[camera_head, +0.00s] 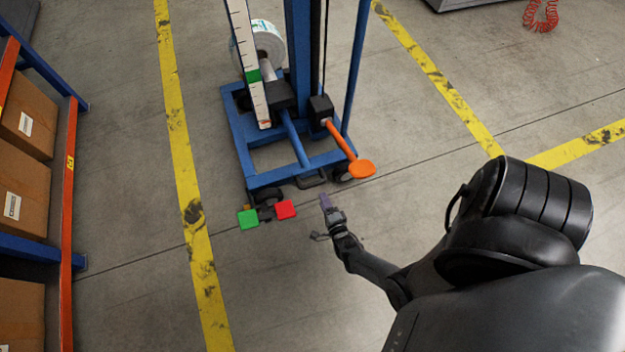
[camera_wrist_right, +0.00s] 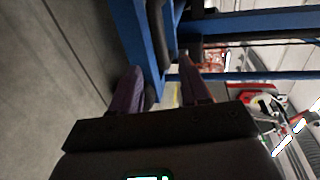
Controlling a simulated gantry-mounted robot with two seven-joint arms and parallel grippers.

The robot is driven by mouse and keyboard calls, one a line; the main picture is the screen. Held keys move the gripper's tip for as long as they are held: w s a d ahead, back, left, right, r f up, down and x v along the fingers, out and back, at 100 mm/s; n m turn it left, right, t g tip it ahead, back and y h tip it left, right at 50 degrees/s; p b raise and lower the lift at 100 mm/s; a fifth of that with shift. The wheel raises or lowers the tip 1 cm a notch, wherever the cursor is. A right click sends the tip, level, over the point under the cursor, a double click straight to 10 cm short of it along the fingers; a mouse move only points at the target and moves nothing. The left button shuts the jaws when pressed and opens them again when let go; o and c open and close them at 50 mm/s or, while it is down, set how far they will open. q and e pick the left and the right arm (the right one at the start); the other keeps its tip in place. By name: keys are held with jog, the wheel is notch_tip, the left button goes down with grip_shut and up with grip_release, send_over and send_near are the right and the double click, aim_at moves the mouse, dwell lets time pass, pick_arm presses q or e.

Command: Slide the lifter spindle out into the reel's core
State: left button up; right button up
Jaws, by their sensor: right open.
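The blue lifter (camera_head: 245,140) stands on the floor in the head view, with a dark carriage block (camera_head: 281,97) on its mast. A pale grey spindle (camera_head: 267,71) reaches from near the block towards the white reel (camera_head: 268,40) behind the mast; its far end is hidden, so I cannot tell if it is inside the core. A lever with an orange handle (camera_head: 344,144) angles down from a black box (camera_head: 320,106). My right gripper (camera_head: 325,201) is open and empty, in front of the lifter base. Its purple fingers (camera_wrist_right: 160,85) show apart in the wrist view. My left gripper is out of view.
A green pedal (camera_head: 248,219) and a red pedal (camera_head: 286,209) sit low at the lifter's front, left of my right gripper. A rack with cardboard boxes (camera_head: 22,205) stands at the left. Yellow floor lines (camera_head: 183,150) flank the lifter. The floor between rack and lifter is clear.

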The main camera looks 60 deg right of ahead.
aim_at(314, 184)
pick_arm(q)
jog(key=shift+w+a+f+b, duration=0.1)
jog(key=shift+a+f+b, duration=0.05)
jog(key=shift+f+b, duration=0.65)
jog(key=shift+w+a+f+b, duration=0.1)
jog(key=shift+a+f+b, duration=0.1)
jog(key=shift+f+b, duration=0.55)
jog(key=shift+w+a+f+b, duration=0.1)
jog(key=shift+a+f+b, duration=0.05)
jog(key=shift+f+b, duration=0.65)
pick_arm(e)
jog(key=shift+w+a+x, duration=0.15)
jog(key=shift+x, duration=2.35)
jog(key=shift+w+a+x, duration=0.1)
jog(key=shift+a+x, duration=0.05)
jog(key=shift+x, duration=2.4)
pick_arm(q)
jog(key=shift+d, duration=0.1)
pick_arm(e)
jog(key=shift+s, duration=0.1)
jog(key=shift+c, duration=0.7)
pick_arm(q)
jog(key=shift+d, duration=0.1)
pick_arm(e)
grip_shut()
